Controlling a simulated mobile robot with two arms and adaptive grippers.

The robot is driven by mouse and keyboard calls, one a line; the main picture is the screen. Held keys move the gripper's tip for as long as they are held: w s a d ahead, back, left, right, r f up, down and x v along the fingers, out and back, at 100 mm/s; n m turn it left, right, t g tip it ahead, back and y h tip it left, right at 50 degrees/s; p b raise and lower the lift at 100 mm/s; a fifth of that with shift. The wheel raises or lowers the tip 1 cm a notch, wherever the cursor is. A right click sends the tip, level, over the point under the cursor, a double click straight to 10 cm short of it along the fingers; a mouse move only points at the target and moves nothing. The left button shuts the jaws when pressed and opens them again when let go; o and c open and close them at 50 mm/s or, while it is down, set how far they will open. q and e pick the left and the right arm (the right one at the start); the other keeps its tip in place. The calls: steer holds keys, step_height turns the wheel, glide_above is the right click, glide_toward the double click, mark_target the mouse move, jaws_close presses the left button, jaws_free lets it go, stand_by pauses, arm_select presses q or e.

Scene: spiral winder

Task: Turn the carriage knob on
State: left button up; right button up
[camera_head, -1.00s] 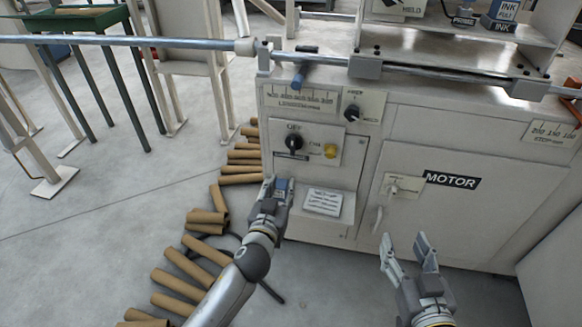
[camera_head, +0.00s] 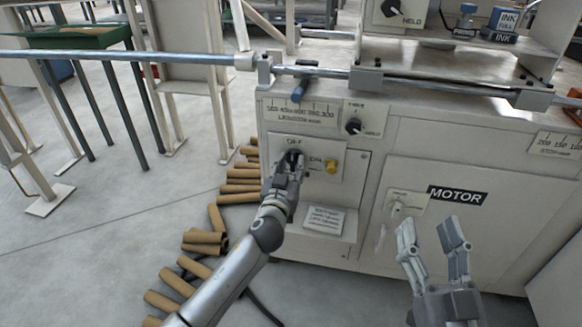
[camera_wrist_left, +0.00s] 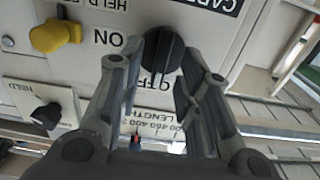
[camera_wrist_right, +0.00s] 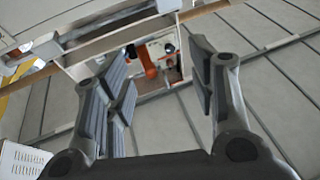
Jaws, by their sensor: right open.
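The carriage knob (camera_wrist_left: 163,50) is black and round, with a raised ridge, on the cream front panel. In the left wrist view the panel appears upside down; the ridge runs up and down the picture, in line with the OFF label, and ON is to the left. My left gripper (camera_wrist_left: 155,62) is open, with one finger on each side of the knob; contact cannot be told. In the head view the knob (camera_head: 292,156) is partly hidden by my left gripper (camera_head: 288,168). My right gripper (camera_head: 432,235) is open and empty in front of the motor door.
Another black knob (camera_head: 353,126) is above right. A motor switch (camera_head: 398,207) is on the lower door. Cardboard tubes (camera_head: 205,240) lie on the floor at the left.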

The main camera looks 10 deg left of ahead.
arm_select(q)
steer(key=shift+w, duration=0.45)
arm_select(e)
steer(key=shift+s+r+y, duration=0.15)
steer(key=shift+r+y, duration=0.15)
steer(key=shift+r, duration=0.15)
arm_select(q)
jaws_close()
